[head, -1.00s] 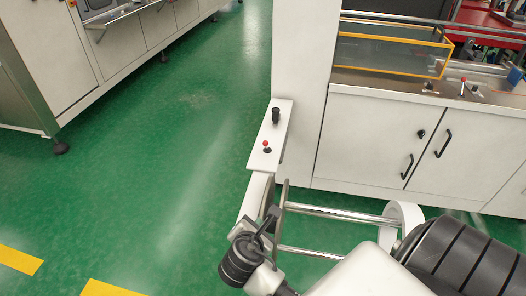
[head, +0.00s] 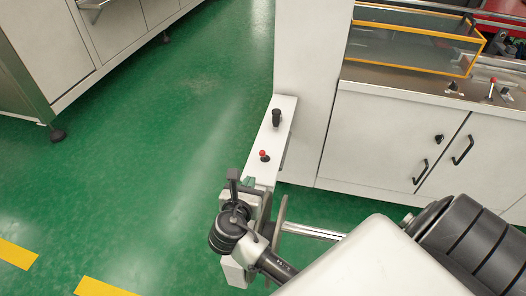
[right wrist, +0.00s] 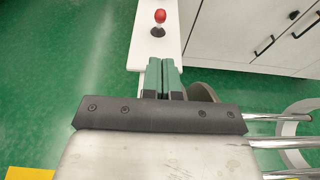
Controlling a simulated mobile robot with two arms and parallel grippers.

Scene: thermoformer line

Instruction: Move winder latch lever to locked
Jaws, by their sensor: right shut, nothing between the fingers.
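A small lever with a red ball knob (head: 263,155) stands on a narrow white panel (head: 268,140) beside the white machine column. It looks like the winder latch lever, though no label can be read. In the right wrist view the red knob (right wrist: 160,16) is at the top, on a dark base, ahead of the fingers. My right gripper (head: 249,182) is at the panel's near end, just short of the lever and apart from it. Its green-grey fingers (right wrist: 164,66) are together and empty. My left gripper is not in view.
A black knob (head: 276,117) stands farther along the panel. Steel rollers (head: 312,231) lie below and right of the gripper. White cabinets (head: 385,145) with black handles are at the right. Green floor (head: 160,150) is clear to the left.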

